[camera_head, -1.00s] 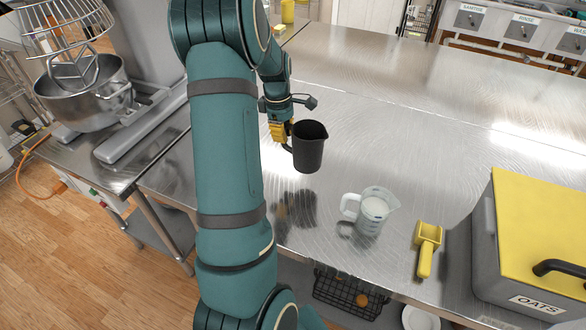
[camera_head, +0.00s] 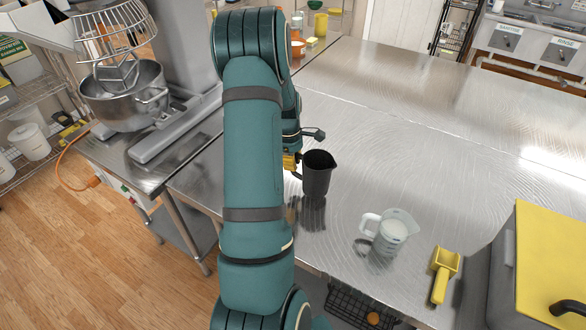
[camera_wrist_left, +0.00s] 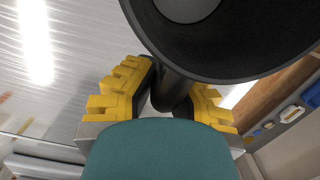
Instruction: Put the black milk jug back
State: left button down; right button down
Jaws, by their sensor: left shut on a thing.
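The black milk jug (camera_head: 318,173) is upright over the steel table (camera_head: 400,140), left of the clear measuring jug. Its dark reflection shows just below its base, and I cannot tell whether the base touches the table. My left gripper (camera_head: 291,164) is shut on the jug's handle, at the jug's left side. In the left wrist view the yellow-padded fingers (camera_wrist_left: 170,95) close on the black handle, and the jug's round mouth (camera_wrist_left: 215,40) fills the top. My right gripper is not in view.
A mixer with a steel bowl (camera_head: 125,97) stands left. The table's middle and back are clear.

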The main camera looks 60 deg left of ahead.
pick_arm(q)
jog(key=shift+f, duration=1.3)
jog(key=shift+f, duration=0.2)
jog(key=c, duration=1.1)
grip_release()
jog(key=shift+c, duration=0.2)
jog(key=shift+r, duration=0.15)
notch_tip(320, 180, up, 12)
jog(key=a, duration=0.1)
jog(key=shift+s, duration=0.3)
